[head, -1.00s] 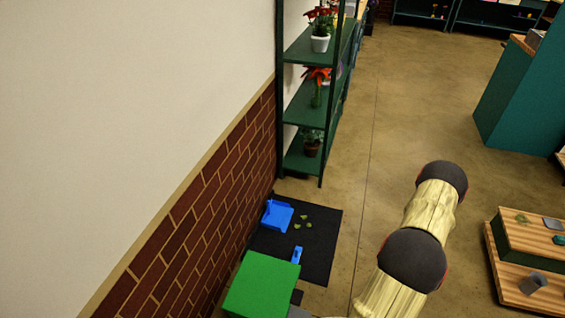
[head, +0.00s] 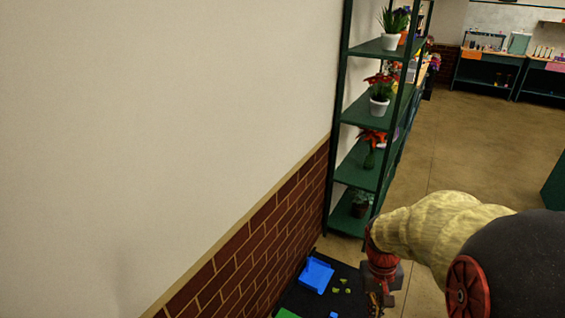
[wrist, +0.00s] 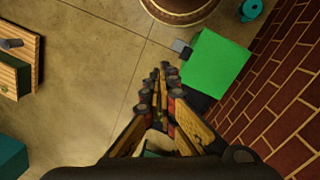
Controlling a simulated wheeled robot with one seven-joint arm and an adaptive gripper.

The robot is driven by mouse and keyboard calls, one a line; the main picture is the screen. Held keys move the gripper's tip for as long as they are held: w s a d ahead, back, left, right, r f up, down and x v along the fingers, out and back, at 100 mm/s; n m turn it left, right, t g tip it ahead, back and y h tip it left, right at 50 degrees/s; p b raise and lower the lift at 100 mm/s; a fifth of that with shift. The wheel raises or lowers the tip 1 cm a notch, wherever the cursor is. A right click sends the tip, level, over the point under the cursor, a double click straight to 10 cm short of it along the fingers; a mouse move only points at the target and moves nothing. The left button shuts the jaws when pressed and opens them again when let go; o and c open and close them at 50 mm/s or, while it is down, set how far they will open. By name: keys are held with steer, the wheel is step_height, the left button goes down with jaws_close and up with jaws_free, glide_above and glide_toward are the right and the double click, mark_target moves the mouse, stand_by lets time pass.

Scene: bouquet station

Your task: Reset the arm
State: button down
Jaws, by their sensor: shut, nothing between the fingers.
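My arm (head: 440,235) reaches in from the right of the head view, with its red wrist part pointing down. My gripper (wrist: 162,72) shows in the wrist view with its two fingers together and nothing between them. It hangs over the bare floor.
A green shelf (head: 366,175) with potted plants stands by the brick wall (head: 270,225). A blue dustpan (head: 316,276) and green scraps (head: 342,288) lie on a black mat. A green box (wrist: 215,64) is right of the gripper. Open floor (head: 470,140) lies beyond.

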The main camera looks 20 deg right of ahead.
steer(key=a+r+n+t+p, duration=0.1)
steer(key=a+r+n+t, duration=0.4)
steer(key=a+r, duration=1.4)
steer(key=shift+w+a+n+t+y, duration=0.3)
steer(key=shift+w+a+t, duration=0.1)
steer(key=shift+a+t, duration=0.6)
